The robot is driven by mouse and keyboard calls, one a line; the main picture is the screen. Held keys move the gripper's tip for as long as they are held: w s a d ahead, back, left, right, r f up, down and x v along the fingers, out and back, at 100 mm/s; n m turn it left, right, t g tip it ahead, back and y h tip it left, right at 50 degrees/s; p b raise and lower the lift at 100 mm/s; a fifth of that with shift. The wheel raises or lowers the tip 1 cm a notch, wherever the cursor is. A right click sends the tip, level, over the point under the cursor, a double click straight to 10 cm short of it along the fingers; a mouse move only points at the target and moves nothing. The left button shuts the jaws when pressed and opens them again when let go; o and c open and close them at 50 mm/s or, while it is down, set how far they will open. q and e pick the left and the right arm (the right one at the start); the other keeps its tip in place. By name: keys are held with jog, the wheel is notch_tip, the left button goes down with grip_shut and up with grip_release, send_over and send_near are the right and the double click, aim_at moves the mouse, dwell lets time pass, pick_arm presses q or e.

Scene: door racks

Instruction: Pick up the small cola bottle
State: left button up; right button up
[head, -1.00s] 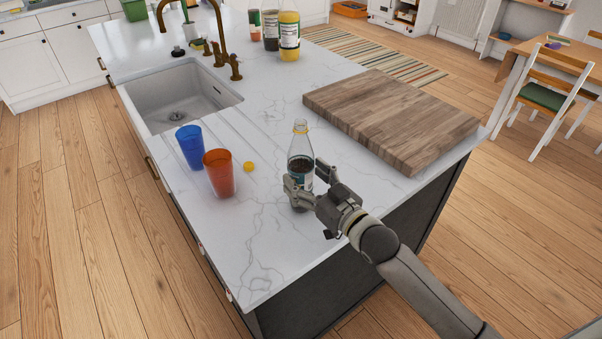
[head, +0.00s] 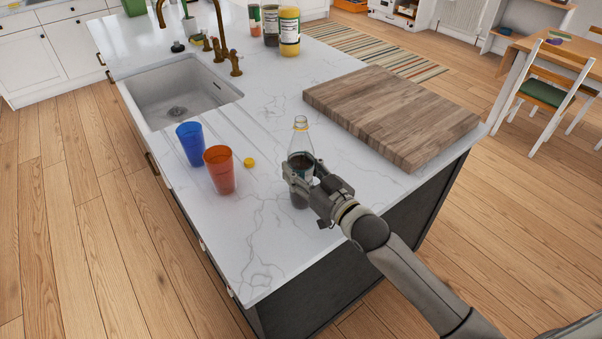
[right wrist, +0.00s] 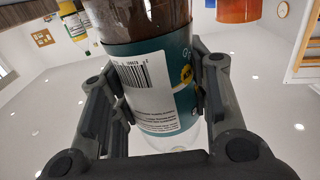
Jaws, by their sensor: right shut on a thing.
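The small cola bottle (head: 301,142) is clear, uncapped and partly filled with dark liquid. It stands upright at the island's near right part in the head view. My right gripper (head: 300,178) is shut around its lower body, with a finger on each side. In the right wrist view, the bottle's teal and white label (right wrist: 155,85) with a barcode fills the space between the fingers. Whether its base touches the counter is hard to tell, as the gripper hides part of it. My left gripper is not in view.
An orange cup (head: 219,170), a blue cup (head: 190,144) and a yellow cap (head: 249,162) are left of the bottle. A wooden board (head: 391,115) lies behind and right. The sink (head: 180,92) is farther left. Bare marble counter (head: 262,235) lies in front.

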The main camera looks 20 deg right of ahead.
jog(key=shift+r, duration=0.25)
jog(key=shift+r+b, duration=0.4)
jog(key=shift+r, duration=0.4)
jog(key=s+r, duration=0.1)
jog(key=r, duration=0.1)
jog(key=s+r, duration=0.2)
jog(key=s+d+r+b, duration=0.1)
jog(key=s+r, duration=0.1)
jog(key=r, duration=0.1)
jog(key=shift+r, duration=0.1)
jog(key=p, duration=0.2)
send_near(302, 143)
jog(key=shift+s+r, duration=0.65)
jog(key=shift+r, duration=0.35)
jog(key=shift+s+r, duration=0.6)
jog(key=shift+r, duration=0.4)
